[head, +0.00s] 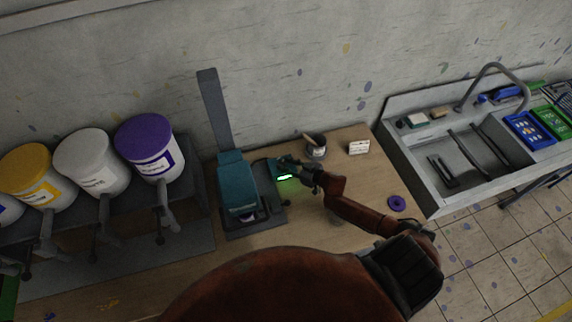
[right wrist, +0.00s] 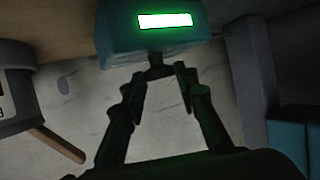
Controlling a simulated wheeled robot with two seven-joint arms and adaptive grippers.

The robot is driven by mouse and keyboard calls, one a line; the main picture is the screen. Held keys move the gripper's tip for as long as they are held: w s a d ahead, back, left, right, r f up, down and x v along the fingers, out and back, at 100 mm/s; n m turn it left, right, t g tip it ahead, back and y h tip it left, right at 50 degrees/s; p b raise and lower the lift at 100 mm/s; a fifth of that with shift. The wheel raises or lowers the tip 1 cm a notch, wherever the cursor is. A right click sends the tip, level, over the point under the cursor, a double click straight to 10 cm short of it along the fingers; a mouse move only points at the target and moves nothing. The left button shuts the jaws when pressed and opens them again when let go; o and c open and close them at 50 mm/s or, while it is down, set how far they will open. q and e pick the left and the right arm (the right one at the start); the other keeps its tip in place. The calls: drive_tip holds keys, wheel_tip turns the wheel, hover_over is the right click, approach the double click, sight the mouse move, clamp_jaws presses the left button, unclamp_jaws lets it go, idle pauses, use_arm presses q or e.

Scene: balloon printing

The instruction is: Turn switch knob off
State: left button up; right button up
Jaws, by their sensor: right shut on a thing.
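The teal control box (head: 277,168) with a lit green display stands on the wooden table, right beside the teal printing machine (head: 237,183). In the right wrist view the control box (right wrist: 152,40) is at the top, with its bright display facing me. A small dark knob (right wrist: 156,62) sticks out from the box below the display. My right gripper (head: 297,170) reaches in from the right at the box. In the right wrist view the two fingers of my right gripper (right wrist: 160,74) are shut on the knob, one at each side. The knob's exact angle is too dark to tell. My left gripper is not in view.
A grey pot (head: 316,152) with a wooden-handled tool stands behind my right gripper. Large paint buckets (head: 150,150) stand left. A metal sink (head: 460,165) is right.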

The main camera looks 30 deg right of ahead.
drive_tip(key=shift+w+d+n+y+b, duration=0.1)
drive_tip(key=shift+d+n+y+b, duration=0.2)
drive_tip(key=shift+n+y, duration=0.25)
drive_tip(key=shift+c, duration=0.2)
drive_tip(key=shift+o, duration=0.2)
drive_tip(key=n+g+y+b, duration=0.1)
drive_tip(key=n+y+b, duration=0.1)
drive_tip(key=b, duration=0.1)
drive_tip(key=n+g+y+b, duration=0.1)
drive_tip(key=n+g+b, duration=0.1)
drive_tip(key=b, duration=0.2)
drive_tip(key=n+g+y+b, duration=0.2)
drive_tip(key=b, duration=0.2)
drive_tip(key=shift+w+d+f+n+y, duration=0.25)
drive_tip(key=shift+w+d+f+y, duration=0.05)
drive_tip(key=shift+w+d+y, duration=0.1)
drive_tip(key=shift+r+n+g+y+b, duration=0.25)
drive_tip(key=shift+n+g+b, duration=0.35)
drive_tip(key=shift+b, duration=0.6)
drive_tip(key=shift+a, duration=0.1)
drive_tip(key=o, duration=1.1)
